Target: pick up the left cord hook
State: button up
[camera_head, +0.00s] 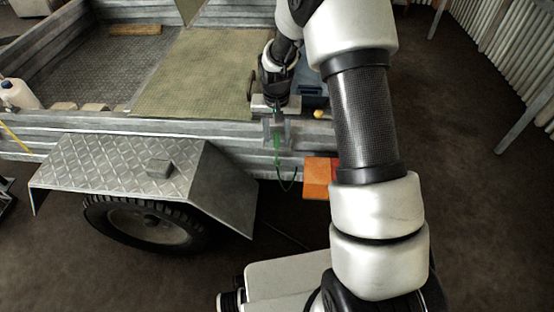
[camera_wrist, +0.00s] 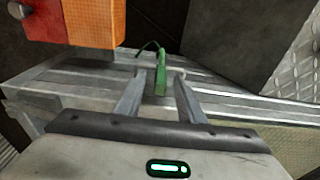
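A green cord hook (camera_wrist: 160,78) with a thin green cord shows in the wrist view between my two fingertips. It sits at the trailer's side rail, and in the head view the green cord (camera_head: 284,184) hangs down from it in a loop. My gripper (camera_head: 277,138) points down at the outer side of the rail. Its fingers (camera_wrist: 160,84) are apart, one on each side of the hook, with a visible gap on both sides. In the head view my gripper partly hides the hook. I see no second cord hook.
An orange-red lamp block (camera_head: 320,178) sits to the right, close to the hook. The trailer's metal side wall (camera_head: 60,134) and tread-plate fender (camera_head: 120,172) lie to the left. A white jug (camera_head: 20,95) and a wooden piece (camera_head: 135,30) are at the trailer bed.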

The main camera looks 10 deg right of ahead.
jog(key=shift+r, duration=0.1)
jog(key=shift+c, duration=0.4)
grip_shut()
